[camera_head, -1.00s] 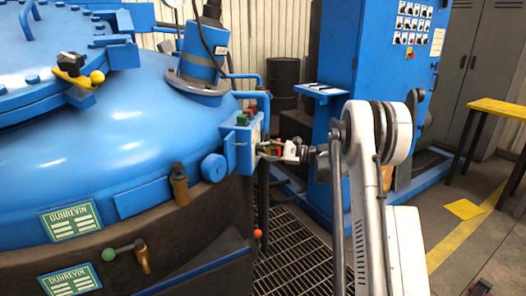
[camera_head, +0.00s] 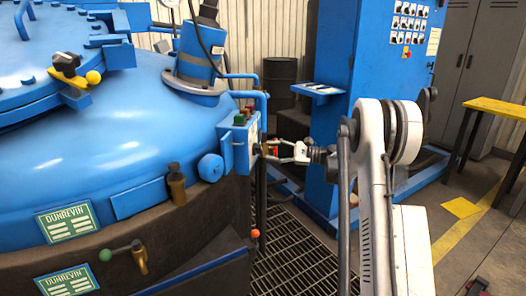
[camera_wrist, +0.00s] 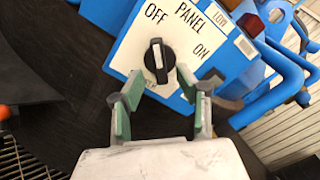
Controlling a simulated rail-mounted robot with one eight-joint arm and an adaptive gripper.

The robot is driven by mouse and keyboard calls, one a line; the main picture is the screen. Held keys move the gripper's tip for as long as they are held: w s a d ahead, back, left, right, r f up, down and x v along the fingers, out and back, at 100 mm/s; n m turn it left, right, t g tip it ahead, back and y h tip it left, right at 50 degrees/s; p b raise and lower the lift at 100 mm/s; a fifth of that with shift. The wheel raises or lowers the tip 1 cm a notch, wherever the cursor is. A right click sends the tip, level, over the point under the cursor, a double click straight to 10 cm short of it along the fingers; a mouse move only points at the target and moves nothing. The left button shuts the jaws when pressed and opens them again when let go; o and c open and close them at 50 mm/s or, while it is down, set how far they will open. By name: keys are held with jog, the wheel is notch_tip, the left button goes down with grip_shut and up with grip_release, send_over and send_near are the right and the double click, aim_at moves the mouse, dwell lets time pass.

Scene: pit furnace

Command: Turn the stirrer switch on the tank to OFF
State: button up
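The stirrer switch is a black round knob (camera_wrist: 159,60) with a white line, on a white panel face (camera_wrist: 120,57) marked OFF, ON and PANEL. In the wrist view the white line runs nearly upright, lined up with the OFF label above it; ON lies to the right. The panel is on a blue box (camera_head: 240,146) at the tank's side. My gripper (camera_wrist: 162,86) is open, its green-padded fingers on either side below the knob, and nothing is between them. The knob is just beyond the fingertips, apparently apart from them. In the head view my gripper (camera_head: 277,151) faces the box from the right.
The blue tank (camera_head: 95,150) fills the left. Blue pipes (camera_wrist: 270,95) run close to the panel's right side in the wrist view. A blue cabinet (camera_head: 375,75) stands behind my arm. Floor grating (camera_head: 295,255) lies below, with open floor to the right.

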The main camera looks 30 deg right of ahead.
jog(key=v, duration=0.7)
dwell(0.4)
jog(key=s+a+r+n+g+h+p, duration=0.1)
jog(key=s+a+r+n+g+h, duration=0.2)
jog(key=a, duration=0.5)
jog(key=s+a+r+n+h+p, duration=0.1)
jog(key=s+a+r+p, duration=0.15)
jog(key=a+r, duration=0.4)
jog(key=s+a+r+n+g+h+p, duration=0.1)
jog(key=s+a+r+g+h, duration=0.2)
jog(key=a, duration=0.7)
jog(key=s+a+r+n+h+p, duration=0.1)
jog(key=s+a+n+h+p, duration=0.4)
jog(key=s, duration=1)
jog(key=s+a+f+n+t+h, duration=0.1)
jog(key=s+n, duration=0.5)
jog(key=s, duration=0.9)
jog(key=shift+a+f+n+t+h, duration=0.3)
jog(key=shift+a+f+n+h, duration=0.15)
jog(key=shift+a, duration=0.8)
